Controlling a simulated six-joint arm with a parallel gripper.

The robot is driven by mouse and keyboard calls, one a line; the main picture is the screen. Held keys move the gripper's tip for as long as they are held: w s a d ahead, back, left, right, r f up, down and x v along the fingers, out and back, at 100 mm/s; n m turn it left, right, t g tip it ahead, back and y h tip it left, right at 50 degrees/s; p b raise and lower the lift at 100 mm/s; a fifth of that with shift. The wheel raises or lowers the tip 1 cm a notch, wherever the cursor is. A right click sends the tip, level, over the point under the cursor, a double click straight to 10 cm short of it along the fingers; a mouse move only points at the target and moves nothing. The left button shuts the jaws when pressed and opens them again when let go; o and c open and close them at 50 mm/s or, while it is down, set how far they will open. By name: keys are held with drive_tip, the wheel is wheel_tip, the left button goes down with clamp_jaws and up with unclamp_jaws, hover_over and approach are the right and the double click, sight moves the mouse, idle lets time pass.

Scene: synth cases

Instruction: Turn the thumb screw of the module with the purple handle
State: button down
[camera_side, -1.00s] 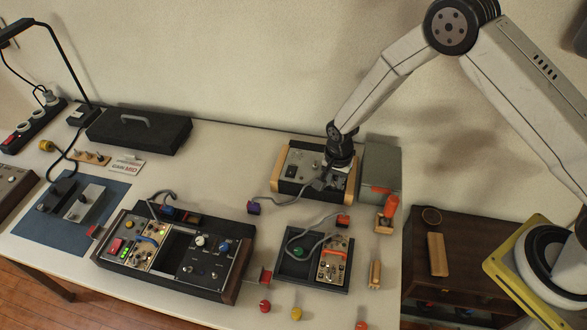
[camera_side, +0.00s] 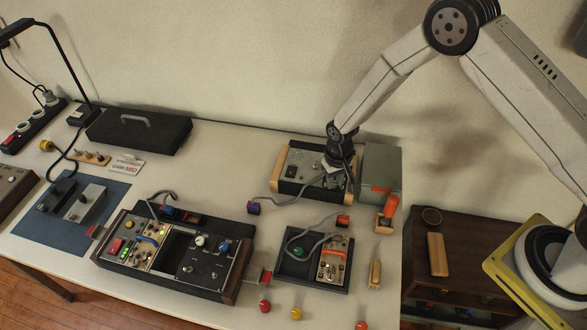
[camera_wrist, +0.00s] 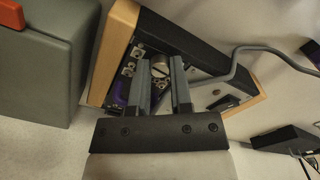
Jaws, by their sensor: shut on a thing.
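The module with the purple handle (camera_wrist: 118,94) sits in the wooden-sided case (camera_side: 292,172) at the back of the table. Its thumb screw (camera_wrist: 160,66) is a round metal knob with a slot, seen between my fingertips in the wrist view. My gripper (camera_wrist: 162,68) is shut on the thumb screw, with one finger on each side. In the side view my gripper (camera_side: 335,180) points down onto the right part of the case, and the screw and purple handle are hidden there.
A grey box (camera_side: 381,160) with an orange part stands close to the right of the case. A grey cable (camera_wrist: 235,62) runs from the case near my fingers. A larger rack (camera_side: 170,268) and a small black tray (camera_side: 296,268) stand in front.

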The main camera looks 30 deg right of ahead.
sight(335, 183)
drive_tip(key=n, duration=0.5)
drive_tip(key=shift+n, duration=0.3)
drive_tip(key=n, duration=0.4)
drive_tip(key=shift+n, duration=0.3)
drive_tip(key=n, duration=0.9)
drive_tip(key=shift+n, duration=0.3)
drive_tip(key=c, duration=0.5)
unclamp_jaws()
drive_tip(key=shift+r, duration=0.1)
drive_tip(key=shift+r, duration=3.85)
